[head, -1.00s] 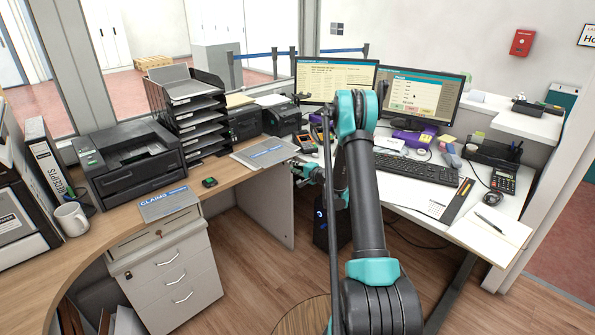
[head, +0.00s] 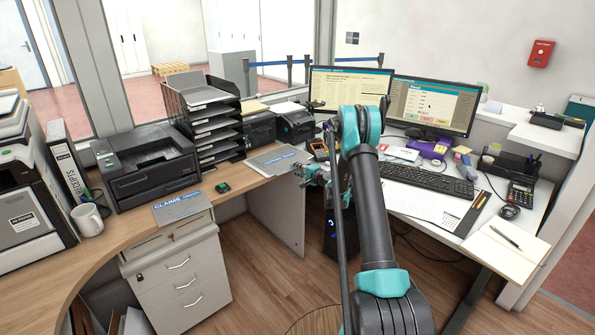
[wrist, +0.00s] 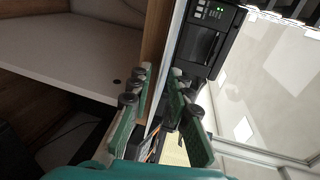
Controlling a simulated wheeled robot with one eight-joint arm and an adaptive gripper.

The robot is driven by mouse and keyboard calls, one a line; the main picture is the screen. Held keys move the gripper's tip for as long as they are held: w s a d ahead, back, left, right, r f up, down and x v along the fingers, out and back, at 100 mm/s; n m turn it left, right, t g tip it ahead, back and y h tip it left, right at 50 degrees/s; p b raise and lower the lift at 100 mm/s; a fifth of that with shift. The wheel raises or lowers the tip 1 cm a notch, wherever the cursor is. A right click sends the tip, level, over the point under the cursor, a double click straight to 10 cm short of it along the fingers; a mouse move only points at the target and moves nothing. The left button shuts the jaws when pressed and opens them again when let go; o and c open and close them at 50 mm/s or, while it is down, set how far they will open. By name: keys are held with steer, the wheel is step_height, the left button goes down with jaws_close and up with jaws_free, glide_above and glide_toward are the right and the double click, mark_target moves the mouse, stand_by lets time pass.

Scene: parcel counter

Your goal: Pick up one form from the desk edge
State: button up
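A grey form (head: 275,160) with a blue band lies flat at the desk edge, in the middle of the head view. A similar sheet marked CLAIMS (head: 181,208) lies at the edge further left, above the drawers. My gripper (head: 305,172) is just right of the first form, by the desk edge. In the wrist view my gripper (wrist: 158,88) is open, its two green fingers apart. A pale thin strip (wrist: 170,75), seemingly the form nearly edge-on, runs between them beside the brown desk edge. I cannot tell whether either finger touches it.
Black printers (head: 144,168) and a stacked tray rack (head: 212,122) stand behind the forms. A white mug (head: 89,220) is at the left. A white desk with a keyboard (head: 428,179) and monitors (head: 432,104) is at the right. Open floor lies in front.

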jaws_close()
steer(key=v, duration=0.4)
steer(key=shift+f, duration=0.2)
steer(key=shift+r, duration=0.1)
stand_by(0.3)
steer(key=shift+s+d+r, duration=0.5)
steer(key=shift+s+r, duration=0.25)
steer(key=shift+s, duration=0.1)
steer(key=shift+s+d+r, duration=0.55)
steer(key=shift+s+r, duration=0.15)
steer(key=shift+s, duration=0.1)
